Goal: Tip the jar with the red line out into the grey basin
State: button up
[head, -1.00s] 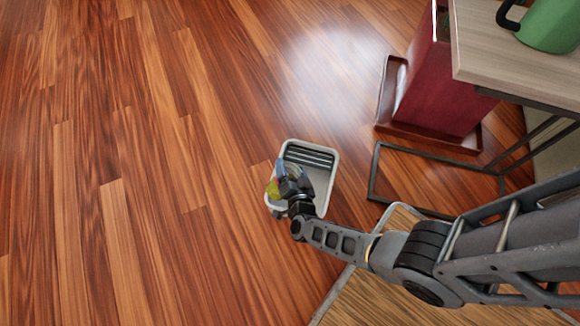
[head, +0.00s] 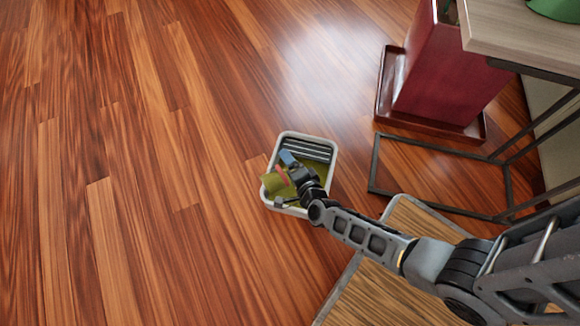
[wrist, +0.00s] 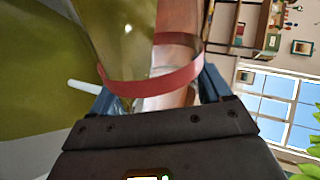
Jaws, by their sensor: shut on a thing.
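The clear jar (head: 271,183) with the red line is tipped over on its side above the grey basin (head: 312,137), at the basin's left part. My gripper (head: 288,170) is shut on it. In the wrist view the jar's red band (wrist: 152,88) runs between my blue fingers (wrist: 155,98). Olive-yellow liquid shows in the jar and spreads over the basin's floor. The jar's mouth is not clear in either view, so I cannot tell how much liquid is left inside.
The basin stands on the wooden floor (head: 120,150), which is clear to the left. A dark red box (head: 445,75) on a tray, a table (head: 520,45) with a metal frame and a wood-topped piece (head: 385,275) lie to the right.

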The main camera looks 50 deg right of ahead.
jog(key=shift+f+m+b, duration=0.4)
jog(key=shift+b, duration=0.35)
jog(key=shift+s+d+r+m+y+b, duration=0.1)
jog(key=shift+d+m+y+b, duration=0.15)
jog(key=shift+y+b, duration=0.25)
jog(key=shift+r+m+t, duration=0.15)
jog(key=shift+m+t, duration=0.1)
jog(key=shift+t, duration=0.05)
jog(key=shift+s+d+r+m+t+y, duration=0.15)
jog(key=shift+d+m+t+y, duration=0.15)
jog(key=shift+m+y, duration=0.45)
jog(key=shift+d, duration=0.1)
